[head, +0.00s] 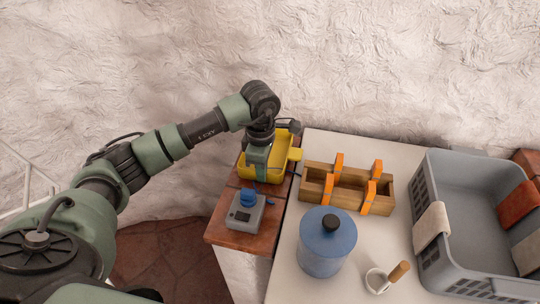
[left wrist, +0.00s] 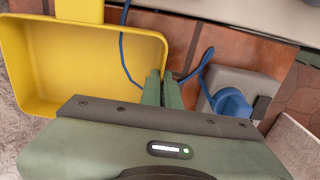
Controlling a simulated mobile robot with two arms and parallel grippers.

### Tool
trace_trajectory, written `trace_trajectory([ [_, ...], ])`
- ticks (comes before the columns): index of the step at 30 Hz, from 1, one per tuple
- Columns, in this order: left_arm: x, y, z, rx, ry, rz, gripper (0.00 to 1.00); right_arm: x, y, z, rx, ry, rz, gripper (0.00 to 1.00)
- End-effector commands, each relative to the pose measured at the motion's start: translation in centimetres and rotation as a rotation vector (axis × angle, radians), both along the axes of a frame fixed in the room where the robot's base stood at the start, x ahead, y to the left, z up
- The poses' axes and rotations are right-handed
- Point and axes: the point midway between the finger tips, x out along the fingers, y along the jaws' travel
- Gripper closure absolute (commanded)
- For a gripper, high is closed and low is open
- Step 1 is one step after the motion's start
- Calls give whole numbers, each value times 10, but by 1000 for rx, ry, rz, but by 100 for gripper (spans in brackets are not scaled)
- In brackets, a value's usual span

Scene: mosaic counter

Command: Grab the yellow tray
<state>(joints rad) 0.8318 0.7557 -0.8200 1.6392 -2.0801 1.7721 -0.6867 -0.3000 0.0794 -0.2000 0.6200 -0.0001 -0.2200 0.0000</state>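The yellow tray (head: 284,146) sits at the back of the tiled part of the counter, near the wall. My left gripper (head: 257,175) reaches down over its near side and hides part of it. The contact itself is partly hidden. My right gripper is not in view.
A grey box with a blue knob (head: 246,211) stands just in front of the tray, with a blue cable (left wrist: 204,66) nearby. A wooden rack with orange pieces (head: 343,190), a blue canister (head: 326,245), a small cup (head: 377,281) and a grey crate (head: 429,181) stand to the right.

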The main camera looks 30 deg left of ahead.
Motion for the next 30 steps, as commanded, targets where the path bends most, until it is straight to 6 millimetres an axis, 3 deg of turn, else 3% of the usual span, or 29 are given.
trace_trajectory([
  [30,1,0,7,0,-4,1,100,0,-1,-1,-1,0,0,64],
])
